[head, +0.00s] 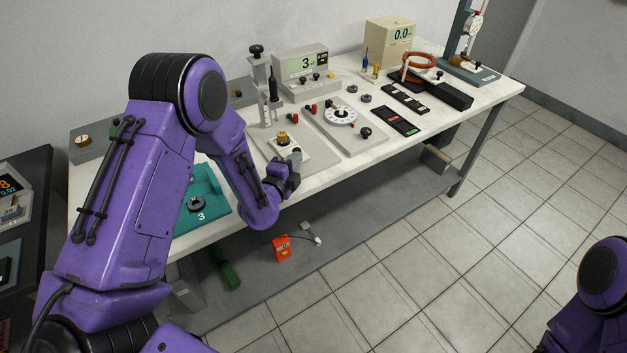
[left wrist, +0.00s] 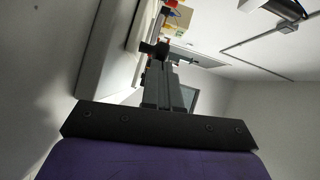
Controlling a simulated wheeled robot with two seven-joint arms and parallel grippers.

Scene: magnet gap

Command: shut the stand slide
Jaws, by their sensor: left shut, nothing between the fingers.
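The stand (head: 262,75) is a pale post with a black knob on top, rising from a flat beige base at the near left part of the bench. A light block with a brass-coloured piece (head: 282,138) sits low in front of the post; I cannot tell how far the slide is open. My left gripper (head: 296,157) is at the front edge of this base, beside the light block. Its fingers also show in the left wrist view (left wrist: 160,85), shut and empty, close to a small black knob (left wrist: 155,48); contact is unclear. My right gripper is out of view.
A teal mat (head: 213,190) with a dark ring lies left of the stand. An orange-red box (head: 282,248) sits on the lower shelf. The floor in front is clear.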

